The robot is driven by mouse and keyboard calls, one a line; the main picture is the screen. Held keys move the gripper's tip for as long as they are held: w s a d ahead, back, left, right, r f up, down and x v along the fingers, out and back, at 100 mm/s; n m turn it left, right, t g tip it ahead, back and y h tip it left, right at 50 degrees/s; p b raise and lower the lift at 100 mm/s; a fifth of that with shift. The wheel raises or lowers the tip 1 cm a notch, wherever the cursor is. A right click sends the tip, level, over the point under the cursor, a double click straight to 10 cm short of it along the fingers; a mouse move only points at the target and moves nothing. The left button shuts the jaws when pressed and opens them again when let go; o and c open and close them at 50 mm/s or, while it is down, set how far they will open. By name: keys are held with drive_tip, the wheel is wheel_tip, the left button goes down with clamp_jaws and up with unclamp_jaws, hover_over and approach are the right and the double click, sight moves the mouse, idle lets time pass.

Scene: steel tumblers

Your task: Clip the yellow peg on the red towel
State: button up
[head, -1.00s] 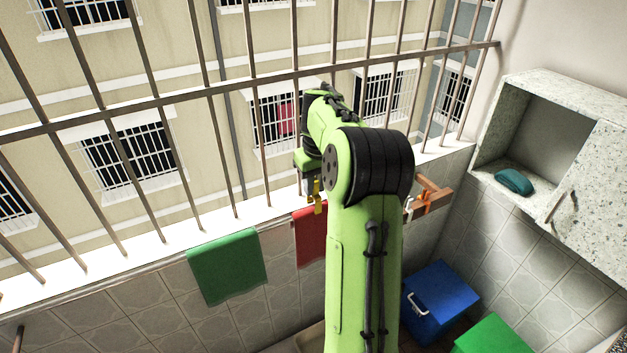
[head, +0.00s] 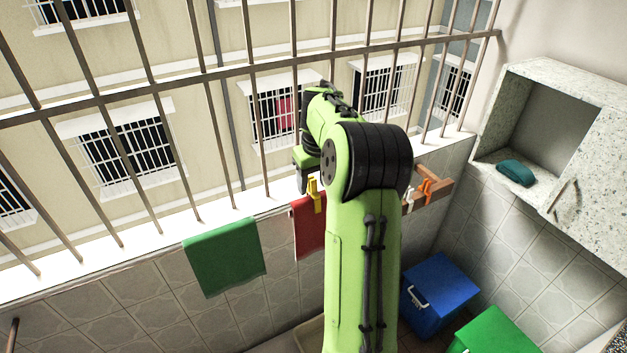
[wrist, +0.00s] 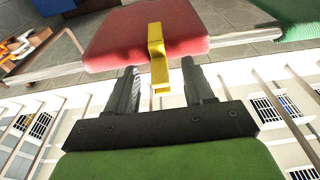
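The red towel (head: 308,232) hangs over the rail below the window in the head view, partly hidden behind my arm. It also shows at the top of the wrist view (wrist: 200,28). The yellow peg (head: 315,195) sits at the towel's top edge. In the wrist view the peg (wrist: 157,50) straddles that edge, one end over the red cloth and the other sticking out towards my gripper (wrist: 160,88). My gripper is open, with one finger on each side of the peg's outer end and a visible gap to both. In the head view my arm hides most of the gripper.
A green towel (head: 225,257) hangs to the left on the same rail. White and orange pegs (head: 425,190) are on a wooden bar to the right. Window bars stand close behind the gripper. A blue bin (head: 440,295) and a cabinet (head: 545,130) are on the right.

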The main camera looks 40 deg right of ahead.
wheel_tip(320, 180, up, 16)
drive_tip(key=s+p, duration=0.2)
drive_tip(key=p, duration=0.1)
drive_tip(key=shift+s+a+f, duration=0.15)
drive_tip(key=shift+a, duration=0.2)
drive_tip(key=s+a+f+n+t+h+b, duration=0.1)
drive_tip(key=s+a+f+b, duration=0.15)
drive_tip(key=a, duration=0.85)
drive_tip(key=s+a+f+n+t+b, duration=0.15)
drive_tip(key=s+a, duration=0.25)
drive_tip(key=a, duration=0.6)
drive_tip(key=s+a+f+t+y+b, duration=0.1)
drive_tip(key=s+a+f+b, duration=0.2)
drive_tip(key=s+a+f, duration=0.5)
drive_tip(key=s+f+n, duration=0.1)
drive_tip(key=s, duration=0.2)
drive_tip(key=shift+f, duration=0.25)
drive_tip(key=shift+s, duration=0.1)
